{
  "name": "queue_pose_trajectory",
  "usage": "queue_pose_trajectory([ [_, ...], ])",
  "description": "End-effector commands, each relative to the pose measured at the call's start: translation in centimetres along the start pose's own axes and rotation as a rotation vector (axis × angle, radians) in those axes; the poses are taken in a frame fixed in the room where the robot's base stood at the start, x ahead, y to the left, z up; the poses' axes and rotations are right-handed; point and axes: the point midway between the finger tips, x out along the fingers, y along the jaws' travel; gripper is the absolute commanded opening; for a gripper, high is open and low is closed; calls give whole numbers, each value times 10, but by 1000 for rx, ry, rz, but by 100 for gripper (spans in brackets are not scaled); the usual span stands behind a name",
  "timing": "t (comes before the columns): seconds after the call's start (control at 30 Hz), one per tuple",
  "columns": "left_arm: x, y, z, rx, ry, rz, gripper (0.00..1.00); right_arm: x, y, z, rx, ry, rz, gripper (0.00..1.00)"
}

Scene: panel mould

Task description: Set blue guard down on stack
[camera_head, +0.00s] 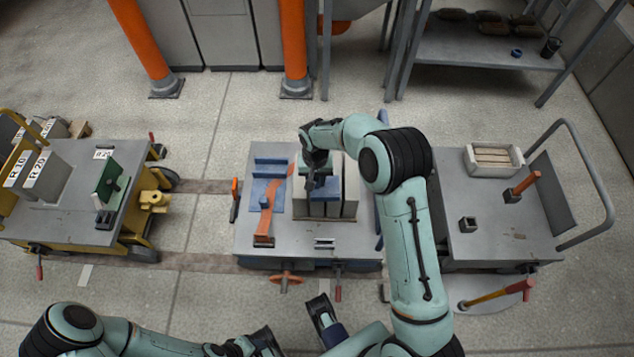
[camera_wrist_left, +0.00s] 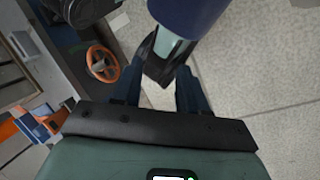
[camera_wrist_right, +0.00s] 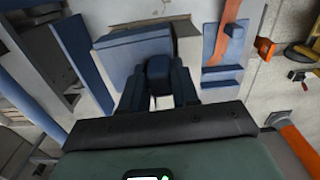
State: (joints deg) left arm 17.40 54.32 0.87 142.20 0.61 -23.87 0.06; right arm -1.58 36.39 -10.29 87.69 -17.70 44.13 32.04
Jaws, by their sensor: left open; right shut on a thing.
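The stack of grey panels (camera_head: 349,193) stands on the middle cart (camera_head: 350,239). My right gripper (camera_head: 316,182) is over the stack, shut on the blue guard (camera_head: 326,190). In the right wrist view, the gripper (camera_wrist_right: 158,88) holds the blue guard (camera_wrist_right: 128,48) by a raised block, and its flat plate spreads beyond the fingers. The guard lies over the top of the stack; I cannot tell whether it touches. My left gripper (camera_wrist_left: 158,92) is open and empty, low and away from the stack, near the front of the cart.
A flat blue part (camera_head: 268,166) and an orange-red bar (camera_head: 267,207) lie left of the stack. A handwheel (camera_head: 286,278) juts from the cart's front. Carts stand left (camera_head: 60,222) and right (camera_head: 500,242). The middle cart's front top is mostly clear.

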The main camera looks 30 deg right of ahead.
Motion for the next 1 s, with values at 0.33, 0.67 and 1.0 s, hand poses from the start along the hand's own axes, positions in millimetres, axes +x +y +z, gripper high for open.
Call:
queue_pose_trajectory([
  [0.33, 13, -2, -5, 2, 12, 3, 43, 6, 6, -9, 53, 2, 1, 0],
  [0.67, 32, -6, -23, 1, 58, 7, 43, 41, 7, -8, 53, 1, 1, 0],
  [1.0, 50, -14, -58, -6, 150, 4, 43, 74, 6, -9, 52, 1, 1, 0],
])
